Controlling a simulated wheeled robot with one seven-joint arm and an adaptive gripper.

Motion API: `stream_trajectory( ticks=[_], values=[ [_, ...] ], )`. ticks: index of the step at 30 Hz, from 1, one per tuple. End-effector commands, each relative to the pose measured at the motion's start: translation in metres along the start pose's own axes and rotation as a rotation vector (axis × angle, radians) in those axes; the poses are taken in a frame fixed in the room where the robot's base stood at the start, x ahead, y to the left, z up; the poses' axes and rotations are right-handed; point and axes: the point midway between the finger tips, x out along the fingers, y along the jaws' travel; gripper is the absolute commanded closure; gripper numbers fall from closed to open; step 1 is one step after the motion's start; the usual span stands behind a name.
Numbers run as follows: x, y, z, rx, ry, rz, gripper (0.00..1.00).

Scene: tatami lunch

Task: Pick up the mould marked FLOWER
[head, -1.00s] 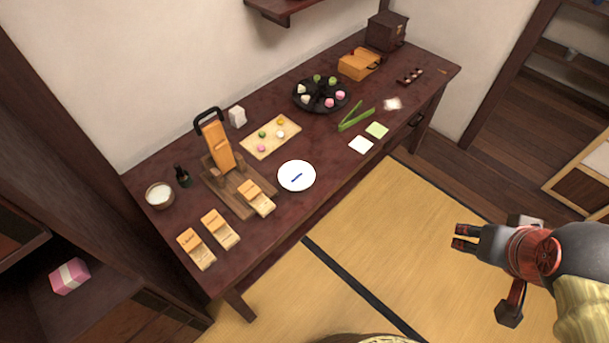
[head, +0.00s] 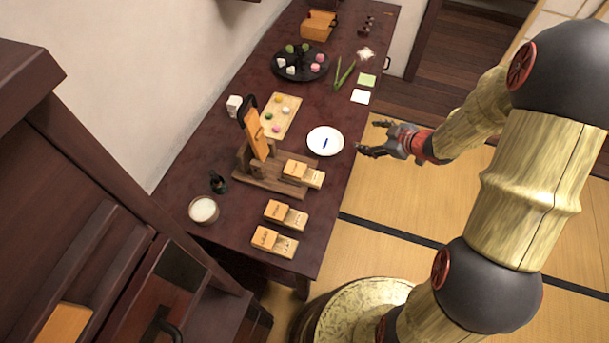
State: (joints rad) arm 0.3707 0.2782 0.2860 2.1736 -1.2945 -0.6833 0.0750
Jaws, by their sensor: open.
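Three wooden moulds with orange ends and small marks show in the head view. One mould (head: 286,214) and another mould (head: 274,241) lie on the near end of the dark table. A third mould (head: 303,173) lies on the base of a wooden stand (head: 262,180). The marks are too small to read, so I cannot tell which one says FLOWER. My gripper (head: 368,137) is open and empty. It is over the table's right edge, right of the white plate and apart from every mould.
A white plate (head: 338,139) with a blue stroke lies by the stand. A bowl of white stuff (head: 203,209) and a dark bottle (head: 218,183) stand at the left. A board of sweets (head: 288,103) and a black platter (head: 281,63) are farther back. Dark shelving (head: 95,225) fills the left front.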

Motion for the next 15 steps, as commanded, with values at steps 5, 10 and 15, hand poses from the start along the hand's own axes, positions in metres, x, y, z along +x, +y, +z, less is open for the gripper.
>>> stream_trajectory(
  ticks=[5, 10, 15],
  values=[
    [0.026, -0.075, 0.024, 0.028, 0.190, -0.238, 0.36],
    [0.023, -0.126, 0.030, 0.072, 0.335, -0.392, 0.36],
    [0.019, -0.148, 0.030, 0.097, 0.402, -0.458, 0.36]
  ],
)
